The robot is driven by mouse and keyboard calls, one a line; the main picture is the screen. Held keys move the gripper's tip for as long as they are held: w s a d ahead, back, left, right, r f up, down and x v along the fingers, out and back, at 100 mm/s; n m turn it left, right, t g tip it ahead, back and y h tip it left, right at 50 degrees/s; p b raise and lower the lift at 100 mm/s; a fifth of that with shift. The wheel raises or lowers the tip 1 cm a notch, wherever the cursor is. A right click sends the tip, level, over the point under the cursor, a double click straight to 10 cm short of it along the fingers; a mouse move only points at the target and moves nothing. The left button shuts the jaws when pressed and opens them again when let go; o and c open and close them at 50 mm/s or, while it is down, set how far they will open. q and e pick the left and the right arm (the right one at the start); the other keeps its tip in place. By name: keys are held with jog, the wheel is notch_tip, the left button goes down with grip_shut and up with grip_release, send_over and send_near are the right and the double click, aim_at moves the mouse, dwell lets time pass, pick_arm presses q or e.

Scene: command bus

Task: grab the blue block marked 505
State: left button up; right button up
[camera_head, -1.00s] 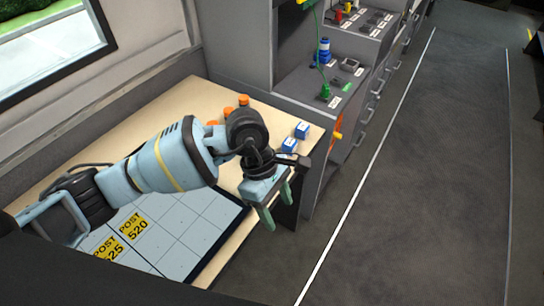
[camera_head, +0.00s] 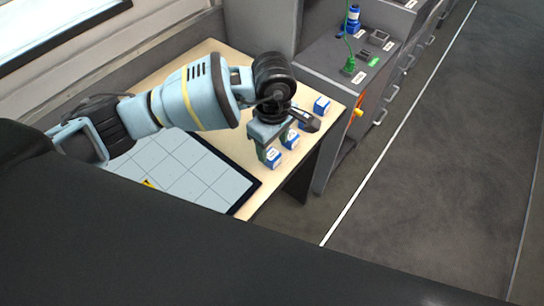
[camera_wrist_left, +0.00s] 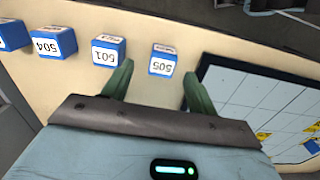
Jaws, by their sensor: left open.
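The blue block marked 505 (camera_wrist_left: 163,60) has a white face and sits on the wooden table near the board in the left wrist view. In the head view the block nearest the board (camera_head: 273,158) appears to be it; its number is too small to read. My left gripper (camera_wrist_left: 158,84) is open, its green fingers pointing toward block 505, which stands just beyond and between the fingertips. In the head view my left gripper (camera_head: 277,143) hangs above the row of blocks, partly hiding them. My right gripper is not in view.
Block 501 (camera_wrist_left: 108,50) stands close to the left finger, with block 504 (camera_wrist_left: 53,42) and another blue block (camera_wrist_left: 12,36) farther left. The gridded board (camera_head: 190,172) lies beside the row. A grey console (camera_head: 345,65) borders the table.

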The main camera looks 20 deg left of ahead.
aim_at(272, 154)
pick_arm(q)
jog(key=shift+s+a+f, duration=0.1)
jog(key=shift+s+f, duration=0.05)
jog(key=shift+f, duration=2.15)
jog(key=c, duration=1.1)
jog(key=shift+o, duration=0.2)
jog(key=shift+r, duration=0.45)
jog(key=r, duration=0.2)
jog(key=shift+s+r, duration=0.3)
jog(key=shift+r, duration=0.05)
jog(key=s+d+r, duration=0.1)
jog(key=s+d, duration=0.1)
jog(key=s, duration=1.3)
jog(key=shift+d+r, duration=0.2)
jog(key=shift+d, duration=0.2)
